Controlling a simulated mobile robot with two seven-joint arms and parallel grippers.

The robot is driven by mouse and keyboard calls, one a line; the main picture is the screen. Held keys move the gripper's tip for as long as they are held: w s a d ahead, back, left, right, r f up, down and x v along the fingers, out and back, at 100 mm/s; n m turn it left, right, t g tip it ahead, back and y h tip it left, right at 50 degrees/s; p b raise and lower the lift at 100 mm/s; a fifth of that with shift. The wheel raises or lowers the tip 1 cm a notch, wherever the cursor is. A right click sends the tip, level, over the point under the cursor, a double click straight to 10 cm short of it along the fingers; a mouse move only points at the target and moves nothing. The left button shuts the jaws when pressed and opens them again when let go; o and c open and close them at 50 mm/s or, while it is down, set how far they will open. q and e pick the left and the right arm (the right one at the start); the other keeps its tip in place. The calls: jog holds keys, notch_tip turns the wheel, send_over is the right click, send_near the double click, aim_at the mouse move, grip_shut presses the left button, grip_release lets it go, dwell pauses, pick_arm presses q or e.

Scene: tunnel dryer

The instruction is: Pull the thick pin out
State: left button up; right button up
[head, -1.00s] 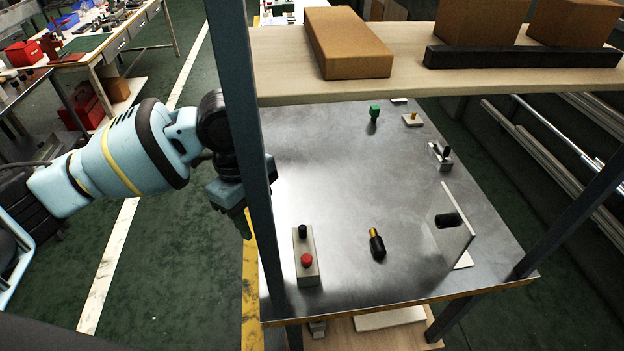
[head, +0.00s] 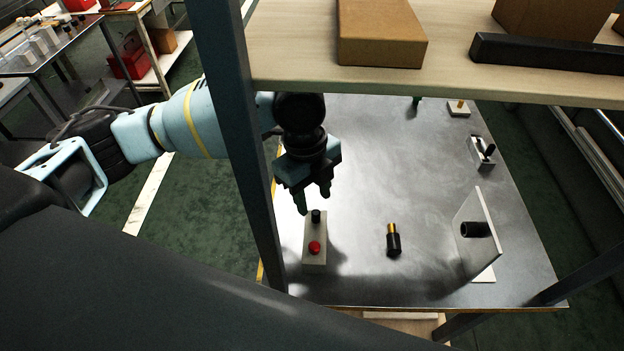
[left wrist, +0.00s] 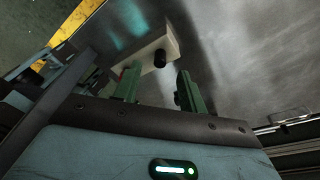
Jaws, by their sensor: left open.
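A pale block (head: 316,262) at the table's near left carries a black knob (head: 316,216) and a red knob (head: 314,248). Which part is the thick pin I cannot tell. My left gripper (head: 314,198) hangs just behind the black knob, fingers down, open and empty. In the left wrist view, the black knob (left wrist: 160,59) stands on the block beyond the green fingertips (left wrist: 158,85), not between them. Another black cylinder (head: 474,229) sticks out of an upright plate (head: 482,212) at right. My right gripper is not in view.
A dark post (head: 232,130) stands at left, in front of my left arm. A wooden shelf (head: 420,80) with boxes hangs over the table's back. A bracket (head: 481,152) and a small block with an orange peg (head: 458,108) sit far right. The metal tabletop's middle (head: 390,170) is clear.

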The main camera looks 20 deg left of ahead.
aim_at(316, 212)
pick_arm(q)
jog(key=shift+s+d+f, duration=0.1)
jog(key=shift+d+f, duration=0.05)
jog(key=shift+f, duration=0.9)
jog(key=shift+s+d+f, duration=0.1)
jog(key=shift+d+f, duration=0.05)
jog(key=shift+f, duration=0.85)
grip_shut()
